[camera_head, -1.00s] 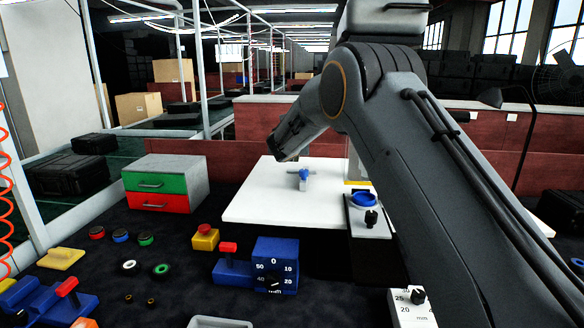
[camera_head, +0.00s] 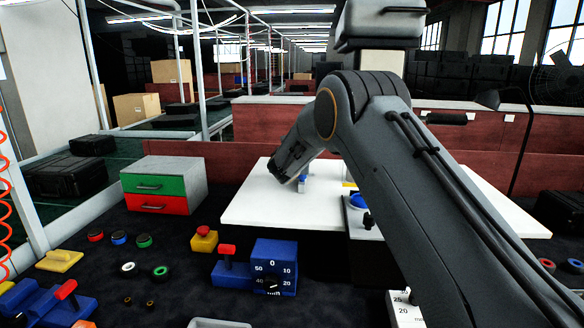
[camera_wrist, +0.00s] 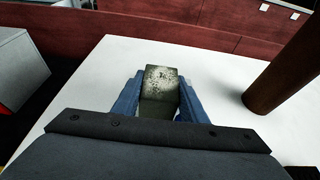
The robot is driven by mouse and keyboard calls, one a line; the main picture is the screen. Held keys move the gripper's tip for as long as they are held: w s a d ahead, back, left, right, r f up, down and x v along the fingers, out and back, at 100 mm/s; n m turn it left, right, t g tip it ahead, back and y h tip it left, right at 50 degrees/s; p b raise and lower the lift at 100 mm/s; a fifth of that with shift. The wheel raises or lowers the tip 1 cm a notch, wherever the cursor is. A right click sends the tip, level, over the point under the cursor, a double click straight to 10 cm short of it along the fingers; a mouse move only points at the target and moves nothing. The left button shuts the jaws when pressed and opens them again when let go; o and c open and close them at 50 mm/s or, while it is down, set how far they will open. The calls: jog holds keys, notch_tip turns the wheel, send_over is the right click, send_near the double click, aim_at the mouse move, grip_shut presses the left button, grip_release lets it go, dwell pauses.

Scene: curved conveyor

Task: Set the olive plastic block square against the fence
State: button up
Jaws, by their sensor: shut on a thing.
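In the wrist view, the olive plastic block (camera_wrist: 160,88) is a mottled grey-green piece held between the two blue fingers of my gripper (camera_wrist: 158,98). The fingers are shut on its left and right sides. The block is over the white tabletop (camera_wrist: 105,75); I cannot tell whether it touches it. In the head view my arm hides most of the gripper and the block; a small blue part (camera_head: 303,184) shows below the wrist on the white table. I cannot make out a fence for certain in either view.
A dark brown cylinder (camera_wrist: 290,65) stands right of the block in the wrist view. A red partition (camera_wrist: 160,27) runs behind the table. Left are a green-and-red drawer box (camera_head: 155,187) and a blue dial block (camera_head: 275,267). The white table's left part is clear.

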jog(key=shift+s+f+b, duration=0.1)
jog(key=shift+f+b, duration=0.45)
jog(key=o, duration=1)
jog(key=shift+f, duration=0.1)
jog(key=shift+o, duration=1)
jog(key=shift+a+f, duration=0.1)
jog(key=shift+f, duration=0.1)
jog(key=shift+d, duration=0.3)
jog(key=shift+r+p, duration=0.8)
jog(key=shift+p, duration=0.2)
jog(key=b+v, duration=0.3)
jog(key=v, duration=0.9)
jog(key=shift+a+r, duration=0.25)
